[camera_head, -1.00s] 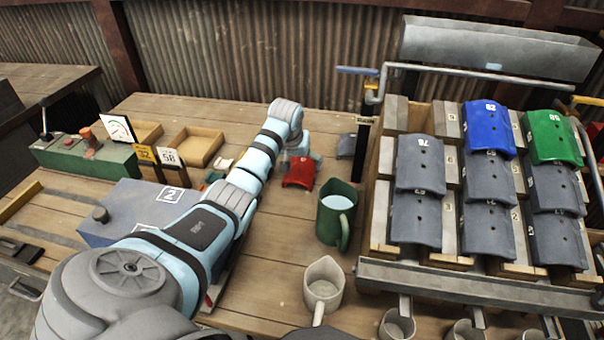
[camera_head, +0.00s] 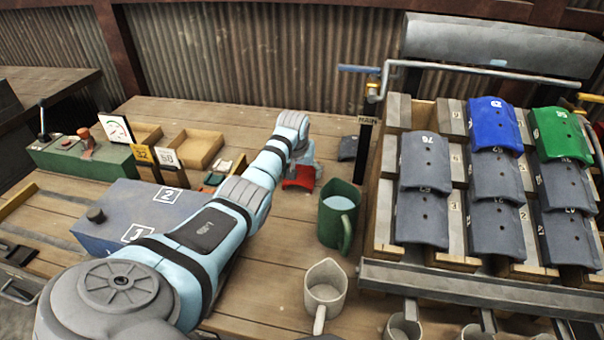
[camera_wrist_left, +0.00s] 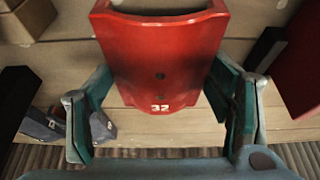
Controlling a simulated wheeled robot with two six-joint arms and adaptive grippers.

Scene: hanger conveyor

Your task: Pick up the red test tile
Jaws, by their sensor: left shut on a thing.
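The red test tile (camera_head: 298,178), curved and marked 32, shows below my left wrist in the head view. In the left wrist view the red tile (camera_wrist_left: 160,50) sits between the green fingers of my left gripper (camera_wrist_left: 163,80). The left gripper (camera_head: 303,160) is shut on the tile, one finger at each side edge. In the head view the wrist hides part of the tile and the fingers. I cannot tell whether the tile touches the bench. My right gripper is not in view.
A green mug (camera_head: 332,222) stands close to the right of the tile, with a white jug (camera_head: 323,285) nearer. A grey tile (camera_head: 347,148) lies behind. The hanger rack (camera_head: 383,175) stands right. Another red piece (camera_wrist_left: 301,60) is at the wrist view's right edge.

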